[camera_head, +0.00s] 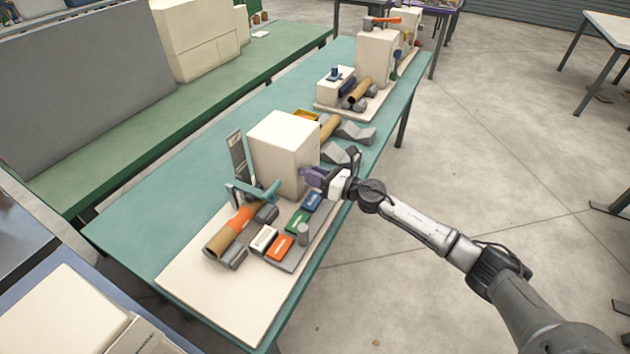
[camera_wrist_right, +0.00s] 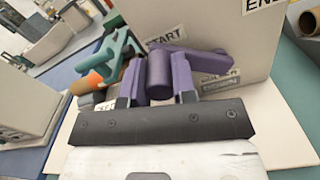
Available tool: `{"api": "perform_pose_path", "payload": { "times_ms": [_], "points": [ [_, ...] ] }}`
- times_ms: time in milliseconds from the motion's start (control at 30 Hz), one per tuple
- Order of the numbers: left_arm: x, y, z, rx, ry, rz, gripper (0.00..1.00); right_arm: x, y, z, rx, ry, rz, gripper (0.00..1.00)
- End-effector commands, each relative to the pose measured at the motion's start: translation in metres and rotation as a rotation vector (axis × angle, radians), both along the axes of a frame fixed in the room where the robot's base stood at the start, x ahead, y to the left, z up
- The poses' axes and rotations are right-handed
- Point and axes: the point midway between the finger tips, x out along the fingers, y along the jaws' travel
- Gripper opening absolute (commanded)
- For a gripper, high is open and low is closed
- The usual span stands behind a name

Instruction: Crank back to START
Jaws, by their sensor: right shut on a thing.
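The winder is a cream box (camera_head: 285,150) on a pale board. A purple crank (camera_head: 313,176) is on its right side. My right gripper (camera_head: 328,182) is at this crank. In the right wrist view the crank's round purple grip (camera_wrist_right: 159,75) sits between my two fingers, which are shut on it. The crank arm (camera_wrist_right: 205,64) reaches right from there across the box face. A START label (camera_wrist_right: 165,36) shows above the grip, and an END label (camera_wrist_right: 262,5) is at the upper right, partly cut off. My left gripper is not in view.
A brown tube with an orange band (camera_head: 240,220) lies on grey rollers under a teal arm (camera_head: 255,192). Small blue, green, white and orange blocks (camera_head: 279,247) line the board beside it. Grey wedge blocks (camera_head: 355,133) stand behind the winder.

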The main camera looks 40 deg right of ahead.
Motion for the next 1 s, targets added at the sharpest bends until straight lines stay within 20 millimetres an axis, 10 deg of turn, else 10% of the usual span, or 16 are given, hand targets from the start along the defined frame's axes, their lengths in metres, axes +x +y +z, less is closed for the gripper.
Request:
{"api": "perform_pose_path", "payload": {
  "times_ms": [1000],
  "points": [
    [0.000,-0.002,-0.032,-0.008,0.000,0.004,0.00,-0.004,0.010,-0.020,-0.307,-0.119,0.002,0.00]
  ]
}}
